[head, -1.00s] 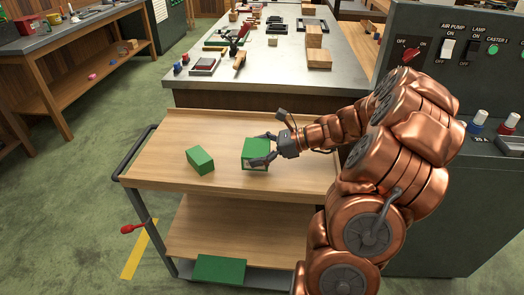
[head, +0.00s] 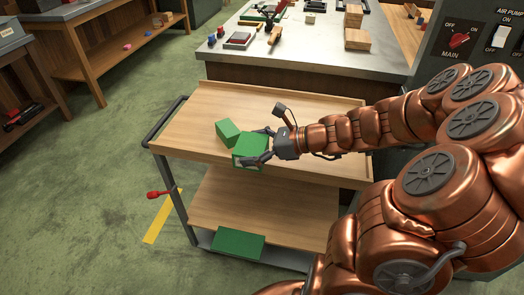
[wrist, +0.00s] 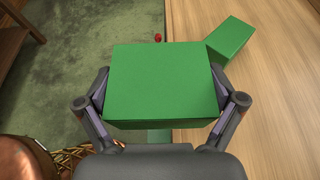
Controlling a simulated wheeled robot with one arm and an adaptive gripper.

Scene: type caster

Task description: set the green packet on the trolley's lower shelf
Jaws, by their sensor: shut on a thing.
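My gripper (head: 258,147) is shut on a green packet (head: 247,158), a box-shaped block, with one finger on each side. In the wrist view the held packet (wrist: 160,75) fills the middle, level between the fingers, and overlaps the trolley's edge, with floor to its left. In the head view it is at the upper shelf's (head: 310,165) front edge; its height above the shelf is hard to tell. A second green packet (head: 228,131) lies on the upper shelf just behind it. The trolley's lower shelf (head: 255,205) has a third green block (head: 238,243) at its front.
The lower shelf's middle is bare wood beneath the upper shelf. A metal-topped bench (head: 300,55) stands behind. Green floor lies open at the left.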

